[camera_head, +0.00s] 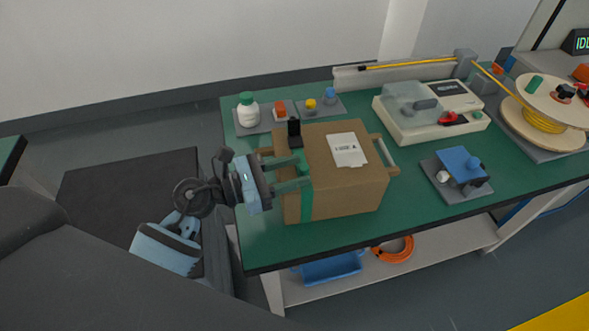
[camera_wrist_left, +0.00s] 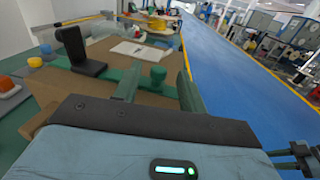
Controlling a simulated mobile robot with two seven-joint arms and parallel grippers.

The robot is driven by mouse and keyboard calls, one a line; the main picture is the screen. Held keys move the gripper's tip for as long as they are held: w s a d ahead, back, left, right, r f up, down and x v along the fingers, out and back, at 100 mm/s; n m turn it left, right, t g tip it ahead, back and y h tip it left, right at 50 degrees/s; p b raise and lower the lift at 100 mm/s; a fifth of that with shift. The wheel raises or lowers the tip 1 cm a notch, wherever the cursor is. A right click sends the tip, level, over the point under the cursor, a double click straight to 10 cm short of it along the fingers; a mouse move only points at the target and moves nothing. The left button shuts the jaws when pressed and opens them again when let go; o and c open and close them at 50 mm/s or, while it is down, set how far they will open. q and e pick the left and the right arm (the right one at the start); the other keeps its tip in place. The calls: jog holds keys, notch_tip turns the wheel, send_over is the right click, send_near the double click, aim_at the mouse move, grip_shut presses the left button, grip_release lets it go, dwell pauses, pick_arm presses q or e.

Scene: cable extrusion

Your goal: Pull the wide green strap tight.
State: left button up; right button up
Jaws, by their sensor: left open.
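The brown cardboard box (camera_head: 350,185) stands on the green table, with the wide green strap (camera_head: 307,203) running down its near face toward the left end. A black upright piece (camera_head: 294,133) stands by the box's left edge and also shows in the wrist view (camera_wrist_left: 80,50). My left gripper (camera_head: 308,172) is open over the left part of the box, its green fingers on either side of the knob in the wrist view. Whether they touch it cannot be told.
A white label (camera_head: 346,150) lies on the box top. Bottles and small caps stand on a grey tray (camera_head: 267,126) behind. A beige machine (camera_head: 432,127), a blue-topped fixture (camera_head: 459,163) and a cable spool (camera_head: 540,122) stand to the right. The table's front left is clear.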

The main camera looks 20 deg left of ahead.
pick_arm(q)
jog(key=b+v, duration=0.1)
jog(key=v, duration=0.6)
pick_arm(e)
jog(key=shift+s+f, duration=0.25)
jog(key=shift+f, duration=0.65)
jog(key=shift+a, duration=0.1)
